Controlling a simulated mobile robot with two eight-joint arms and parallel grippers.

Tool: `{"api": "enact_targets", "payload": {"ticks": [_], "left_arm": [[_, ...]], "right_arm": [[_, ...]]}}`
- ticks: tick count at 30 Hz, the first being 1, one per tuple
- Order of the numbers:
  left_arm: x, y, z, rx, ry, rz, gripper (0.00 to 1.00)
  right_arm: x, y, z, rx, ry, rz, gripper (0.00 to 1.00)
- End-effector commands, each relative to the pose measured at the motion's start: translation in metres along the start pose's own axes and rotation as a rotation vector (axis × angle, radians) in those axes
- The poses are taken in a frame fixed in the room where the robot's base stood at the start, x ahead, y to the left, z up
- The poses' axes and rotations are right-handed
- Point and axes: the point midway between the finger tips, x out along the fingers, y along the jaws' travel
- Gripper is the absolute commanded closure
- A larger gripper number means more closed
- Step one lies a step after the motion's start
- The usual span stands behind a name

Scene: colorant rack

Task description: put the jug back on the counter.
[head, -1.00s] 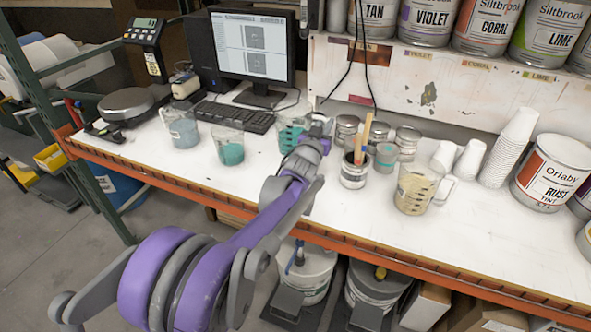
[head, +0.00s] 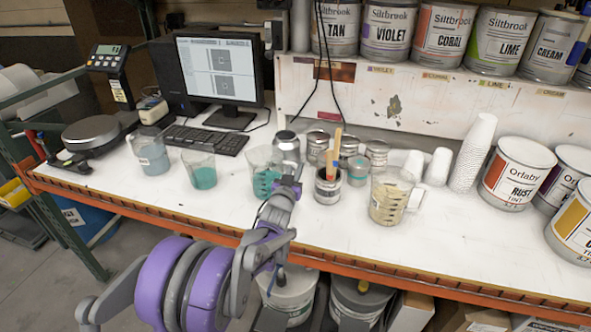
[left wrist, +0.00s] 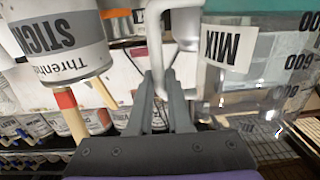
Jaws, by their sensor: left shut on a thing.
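In the left wrist view, which shows things upside down, the jug (left wrist: 250,75) carries a MIX label and scale numbers. Its white handle (left wrist: 157,45) runs between the fingers of my left gripper (left wrist: 162,80), which is shut on it. The jug looks upright over the white counter (head: 240,215). My arm hides part of its lower side, and I cannot tell whether its base touches the counter. My right gripper is not in view.
A can with stir sticks (head: 328,188) stands close right of the gripper, with a beige jug (head: 388,200) beyond. A teal jug (head: 198,170) and a blue-grey jug (head: 150,155) stand left. Metal tins (head: 287,146) are behind. The counter's front strip is clear.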

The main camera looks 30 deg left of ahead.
Motion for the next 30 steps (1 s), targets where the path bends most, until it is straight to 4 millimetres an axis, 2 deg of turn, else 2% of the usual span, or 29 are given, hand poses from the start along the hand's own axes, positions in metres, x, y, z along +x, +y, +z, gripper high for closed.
{"api": "enact_targets", "payload": {"ticks": [4, 5, 9, 20, 30], "left_arm": [[0.000, 0.000, 0.000, 0.000, 0.000, -0.001, 1.00], [0.000, 0.000, 0.001, -0.002, -0.002, -0.001, 0.80], [0.000, -0.001, 0.000, -0.002, -0.002, -0.001, 0.54], [-0.001, -0.001, 0.005, -0.002, -0.001, -0.001, 0.53], [-0.063, -0.007, 0.007, -0.001, -0.002, -0.002, 0.53]], "right_arm": [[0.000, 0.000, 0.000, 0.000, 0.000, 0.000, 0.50], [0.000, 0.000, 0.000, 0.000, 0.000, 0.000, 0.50], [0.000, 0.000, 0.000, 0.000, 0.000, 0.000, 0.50], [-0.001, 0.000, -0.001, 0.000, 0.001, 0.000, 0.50], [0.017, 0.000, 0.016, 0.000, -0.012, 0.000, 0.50]]}}
